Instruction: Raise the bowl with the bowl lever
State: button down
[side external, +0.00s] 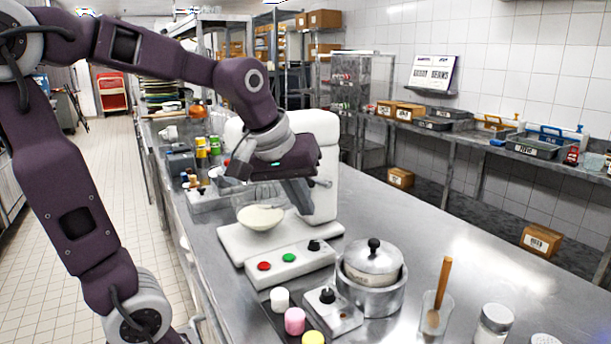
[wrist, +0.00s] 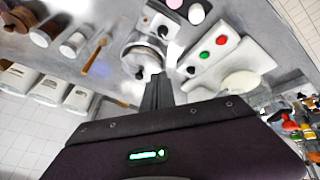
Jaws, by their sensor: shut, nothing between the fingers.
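A white stand mixer (side external: 326,140) stands on the steel counter, with a bowl (side external: 261,217) holding pale contents under its head. A small grey lever (side external: 322,183) sticks out from the side of the mixer column and looks like the bowl lever. My gripper (side external: 302,206) is shut and empty, beside the column and close to the lever. I cannot tell whether it touches the lever. In the wrist view my gripper's fingers (wrist: 158,92) are together. The bowl shows partly there (wrist: 240,82); the lever is not visible, perhaps hidden by the hand.
The mixer base has a red button (side external: 264,266), a green button (side external: 288,257) and a black knob (side external: 314,246). A lidded pot (side external: 372,270), a small burner control (side external: 332,308) and a glass with a wooden-handled tool (side external: 436,315) stand nearer. The counter right of the mixer is clear.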

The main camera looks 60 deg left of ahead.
jog(key=s+d+r+m+h, duration=0.1)
jog(key=s+d+m, duration=0.45)
jog(key=s, duration=0.25)
jog(key=w+a+r+n+g, duration=0.1)
jog(key=w+a+r+n, duration=0.6)
jog(key=w+a+r, duration=0.3)
jog(key=w+a+n+g+y, duration=0.1)
jog(key=w+a+n+g, duration=0.1)
jog(key=w+a+n, duration=0.55)
jog(key=w+a+f+y, duration=0.1)
jog(key=w+a+f, duration=0.1)
jog(key=a+f, duration=0.3)
jog(key=w+a+f+g, duration=0.1)
jog(key=w+a+f, duration=0.1)
jog(key=a+f, duration=0.4)
notch_tip(320, 180, down, 5)
jog(key=shift+w+a+f+g+y, duration=0.1)
jog(key=shift+w+a+g+y, duration=0.05)
jog(key=shift+w+g+y, duration=0.2)
jog(key=shift+s, duration=0.1)
